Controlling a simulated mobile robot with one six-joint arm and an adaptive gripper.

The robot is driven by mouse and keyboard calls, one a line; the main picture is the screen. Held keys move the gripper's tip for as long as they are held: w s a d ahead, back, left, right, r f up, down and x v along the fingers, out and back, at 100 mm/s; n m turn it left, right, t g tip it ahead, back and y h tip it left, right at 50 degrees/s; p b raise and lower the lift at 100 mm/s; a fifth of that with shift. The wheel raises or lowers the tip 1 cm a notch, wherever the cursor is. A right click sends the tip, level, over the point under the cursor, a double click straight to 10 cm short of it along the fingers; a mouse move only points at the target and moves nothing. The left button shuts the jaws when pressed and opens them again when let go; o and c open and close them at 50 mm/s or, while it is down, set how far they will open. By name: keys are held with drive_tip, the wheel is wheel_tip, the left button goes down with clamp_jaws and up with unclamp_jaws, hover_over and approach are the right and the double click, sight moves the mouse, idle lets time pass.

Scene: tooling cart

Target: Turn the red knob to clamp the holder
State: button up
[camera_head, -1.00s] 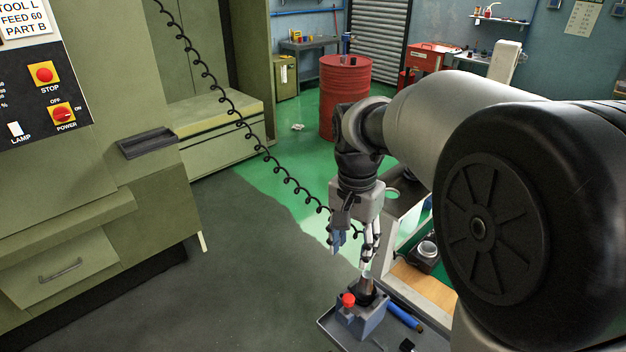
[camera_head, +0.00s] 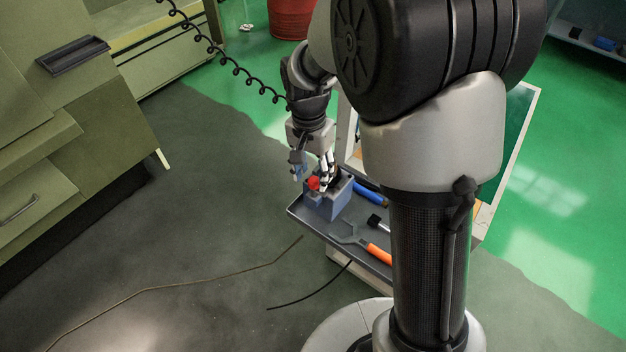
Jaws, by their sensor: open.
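The red knob (camera_head: 313,183) sits on the front left of the blue-grey holder block (camera_head: 338,200), which stands on the cart's dark tray (camera_head: 302,217). My gripper (camera_head: 312,178) points down at the block, with its open fingers around or just above the knob. One finger shows left of the knob and another right of it. I cannot tell whether either finger touches the knob. The right finger hides part of the block's top and the dark tapered piece in it.
A blue-handled tool (camera_head: 370,192), a black piece (camera_head: 377,223) and an orange-handled wrench (camera_head: 377,251) lie on the tray to the right. A coiled black cord (camera_head: 222,53) hangs behind my gripper. Cables (camera_head: 170,285) lie on the floor. A green machine cabinet (camera_head: 75,110) stands at left.

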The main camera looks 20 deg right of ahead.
drive_tip(key=shift+f, duration=1)
clamp_jaws()
